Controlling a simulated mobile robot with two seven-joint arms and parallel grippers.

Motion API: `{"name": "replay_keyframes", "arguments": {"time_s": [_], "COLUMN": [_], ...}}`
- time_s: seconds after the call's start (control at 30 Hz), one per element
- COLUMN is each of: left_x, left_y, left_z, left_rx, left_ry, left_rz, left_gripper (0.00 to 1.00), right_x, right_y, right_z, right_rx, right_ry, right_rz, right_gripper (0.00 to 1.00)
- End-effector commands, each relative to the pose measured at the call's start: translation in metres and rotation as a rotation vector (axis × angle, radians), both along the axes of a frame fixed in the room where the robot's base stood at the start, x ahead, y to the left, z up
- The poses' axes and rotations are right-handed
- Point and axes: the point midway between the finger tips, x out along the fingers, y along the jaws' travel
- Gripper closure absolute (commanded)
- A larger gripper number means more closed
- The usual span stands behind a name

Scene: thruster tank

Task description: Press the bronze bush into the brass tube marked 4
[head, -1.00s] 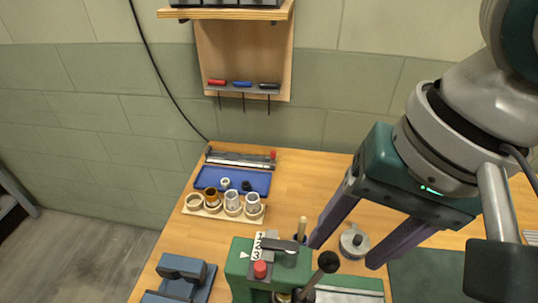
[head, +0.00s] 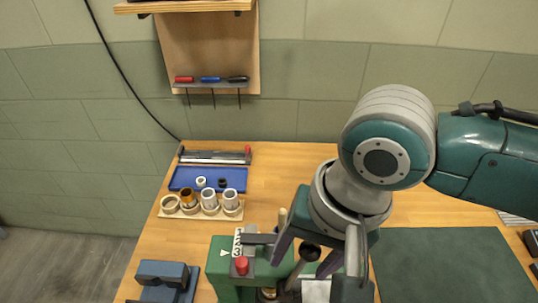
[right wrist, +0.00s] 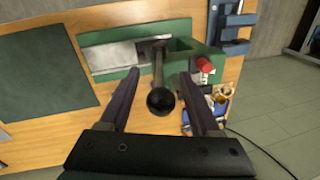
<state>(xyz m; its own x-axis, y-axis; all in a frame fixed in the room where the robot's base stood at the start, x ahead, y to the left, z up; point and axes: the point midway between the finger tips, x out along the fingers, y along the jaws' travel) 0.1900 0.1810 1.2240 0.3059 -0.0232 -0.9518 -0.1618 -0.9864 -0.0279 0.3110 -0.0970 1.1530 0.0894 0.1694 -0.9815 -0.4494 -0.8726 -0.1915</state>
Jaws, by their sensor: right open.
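The green press (head: 228,262) stands at the bench front with a red button (head: 241,265) and a lever ending in a black knob (head: 310,252). A brass-coloured part (head: 268,292) shows low in the press; I cannot tell if it is tube or bush. My right gripper (head: 305,262) is open, its fingers on either side of the lever. In the right wrist view the black knob (right wrist: 160,101) lies between the open fingers (right wrist: 160,75), with no clear contact. A brown-gold piece (head: 188,194) shows in the rack; the number 4 is not readable. My left gripper is not in view.
A wooden rack (head: 205,215) holds several ring and tube parts behind the press. A blue tray (head: 235,178) with small white and black pieces lies beyond it. A blue fixture (head: 160,273) stands left, a dark green mat (head: 450,265) right. Wood between is clear.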

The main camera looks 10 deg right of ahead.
Motion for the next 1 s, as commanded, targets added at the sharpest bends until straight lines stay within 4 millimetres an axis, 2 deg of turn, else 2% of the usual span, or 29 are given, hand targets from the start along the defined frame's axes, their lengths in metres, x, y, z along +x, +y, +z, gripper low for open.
{"name": "replay_keyframes", "arguments": {"time_s": [0.1, 0.67, 1.0], "left_x": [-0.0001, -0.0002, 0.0], "left_y": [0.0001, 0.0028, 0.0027], "left_z": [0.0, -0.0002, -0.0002], "left_rx": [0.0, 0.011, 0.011], "left_ry": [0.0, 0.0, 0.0], "left_rz": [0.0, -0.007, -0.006], "left_gripper": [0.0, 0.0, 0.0], "right_x": [0.0, -0.0002, -0.0003], "right_y": [0.0002, 0.0001, 0.0001], "right_z": [0.0002, 0.0005, 0.0005], "right_rx": [0.0, 0.0, 0.0], "right_ry": [0.0, 0.001, 0.001], "right_rz": [0.0, 0.0, 0.0], "right_gripper": [0.38, 1.0, 1.0]}}
